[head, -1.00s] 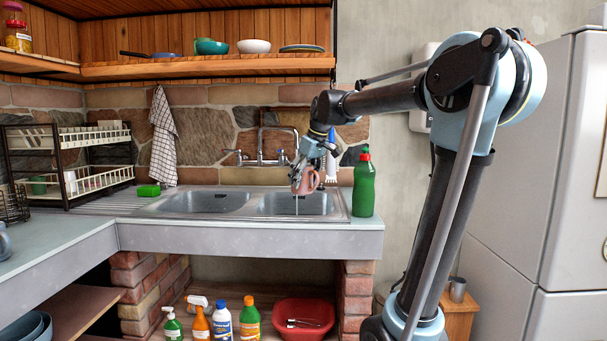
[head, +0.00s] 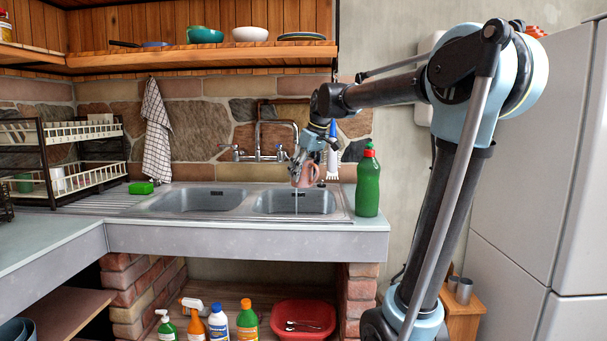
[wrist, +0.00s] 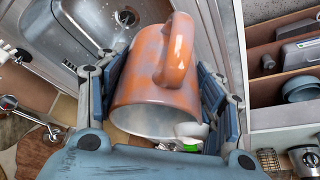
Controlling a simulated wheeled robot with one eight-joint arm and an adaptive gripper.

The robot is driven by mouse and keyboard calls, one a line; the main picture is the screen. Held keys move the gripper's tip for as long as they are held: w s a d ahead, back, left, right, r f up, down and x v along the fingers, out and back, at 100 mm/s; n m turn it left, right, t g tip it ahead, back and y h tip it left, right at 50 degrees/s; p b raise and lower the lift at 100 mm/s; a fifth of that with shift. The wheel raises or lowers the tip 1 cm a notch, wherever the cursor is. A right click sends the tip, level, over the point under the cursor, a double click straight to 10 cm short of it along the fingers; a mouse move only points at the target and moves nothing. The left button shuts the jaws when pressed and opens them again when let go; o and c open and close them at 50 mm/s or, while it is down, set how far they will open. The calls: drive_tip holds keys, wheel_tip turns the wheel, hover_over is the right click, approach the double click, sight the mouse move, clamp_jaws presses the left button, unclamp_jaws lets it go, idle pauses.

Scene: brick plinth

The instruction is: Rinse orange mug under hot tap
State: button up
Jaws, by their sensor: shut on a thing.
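My gripper (head: 302,169) is shut on the orange mug (head: 311,175) and holds it over the right sink basin (head: 328,203). In the wrist view, the mug (wrist: 150,75) lies between the two fingers, its handle facing up and its pale mouth toward the gripper's base. The chrome tap (head: 296,130) has its arched spout just behind the gripper. A thin bright stream seems to fall below the mug into the basin. The spout's end is hidden by the gripper. The tap's left handle (head: 236,150) shows a reddish mark.
A green bottle (head: 368,182) stands at the basin's right edge. The left basin (head: 200,200) is empty, with a green sponge (head: 141,188) to its left. A dish rack (head: 75,165) stands at far left. A shelf (head: 200,61) hangs above.

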drive_tip(key=w+a+f, duration=0.1)
drive_tip(key=w+f, duration=0.1)
drive_tip(key=w, duration=1.1)
drive_tip(key=shift+w+f, duration=0.4)
idle(0.4)
drive_tip(key=shift+d, duration=0.25)
idle(0.4)
drive_tip(key=shift+d, duration=0.35)
drive_tip(key=s, duration=0.8)
drive_tip(key=shift+d, duration=0.3)
idle(0.5)
idle(0.7)
drive_tip(key=shift+r, duration=0.1)
idle(0.5)
